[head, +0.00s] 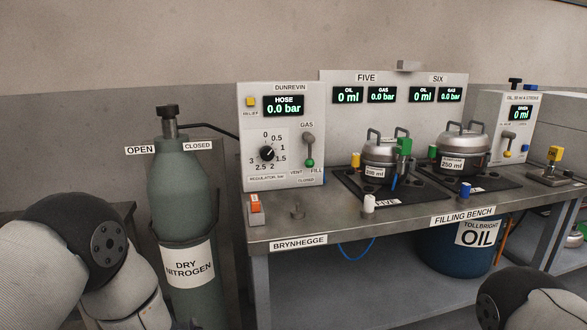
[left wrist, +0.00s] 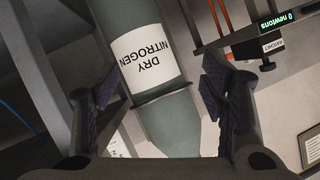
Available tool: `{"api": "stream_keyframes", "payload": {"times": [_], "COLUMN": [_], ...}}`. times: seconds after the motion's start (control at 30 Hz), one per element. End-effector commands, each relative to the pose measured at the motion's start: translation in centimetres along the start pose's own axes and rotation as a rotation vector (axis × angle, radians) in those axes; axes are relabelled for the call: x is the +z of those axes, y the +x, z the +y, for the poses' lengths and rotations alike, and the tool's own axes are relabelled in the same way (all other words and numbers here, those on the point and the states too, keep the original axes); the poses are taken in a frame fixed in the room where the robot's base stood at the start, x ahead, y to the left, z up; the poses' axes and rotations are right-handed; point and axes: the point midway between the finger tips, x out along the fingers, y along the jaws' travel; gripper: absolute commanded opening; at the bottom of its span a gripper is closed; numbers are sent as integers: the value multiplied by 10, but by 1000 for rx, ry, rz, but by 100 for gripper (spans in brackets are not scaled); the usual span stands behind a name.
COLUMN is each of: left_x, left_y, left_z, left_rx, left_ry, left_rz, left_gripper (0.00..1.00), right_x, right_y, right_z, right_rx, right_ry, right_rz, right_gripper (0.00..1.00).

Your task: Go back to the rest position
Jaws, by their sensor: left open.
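My left gripper (left wrist: 160,108) shows in the left wrist view, with its two fingers wide apart and nothing between them. Behind the fingers is the green nitrogen cylinder (left wrist: 180,125) with its white label; I cannot tell the exact distance. In the head view my left arm comes in at the lower left, beside the cylinder (head: 182,190), and its gripper is out of the picture. Part of my right arm shows at the lower right; the right gripper is not seen.
A ratchet holder with a newton display (left wrist: 262,48) shows in the left wrist view.

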Motion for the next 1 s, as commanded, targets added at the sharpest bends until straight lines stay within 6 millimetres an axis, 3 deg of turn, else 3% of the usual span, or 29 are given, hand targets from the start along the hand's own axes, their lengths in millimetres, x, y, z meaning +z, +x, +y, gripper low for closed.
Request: {"api": "stream_keyframes", "payload": {"times": [0.03,0.1,0.2,0.3,0.4,0.5,0.6,0.7,1.0], "left_x": [44,107,188,251,292,312,319,321,321], "left_y": [-16,-46,-105,-178,-250,-303,-333,-341,-340], "left_z": [3,7,3,-11,-31,-48,-58,-60,-60], "left_rx": [76,183,307,398,453,480,492,495,495], "left_ry": [22,40,56,63,66,67,68,68,69], "left_rz": [-102,-264,-513,-769,-999,-1164,-1254,-1281,-1277], "left_gripper": [66,66,66,66,66,66,66,66,66], "right_x": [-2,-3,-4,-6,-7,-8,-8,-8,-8], "right_y": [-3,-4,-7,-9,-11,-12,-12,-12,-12], "right_z": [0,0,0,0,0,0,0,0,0], "right_rx": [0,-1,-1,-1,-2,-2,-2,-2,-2], "right_ry": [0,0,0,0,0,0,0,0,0], "right_rz": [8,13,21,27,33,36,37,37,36], "right_gripper": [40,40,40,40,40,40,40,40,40]}}
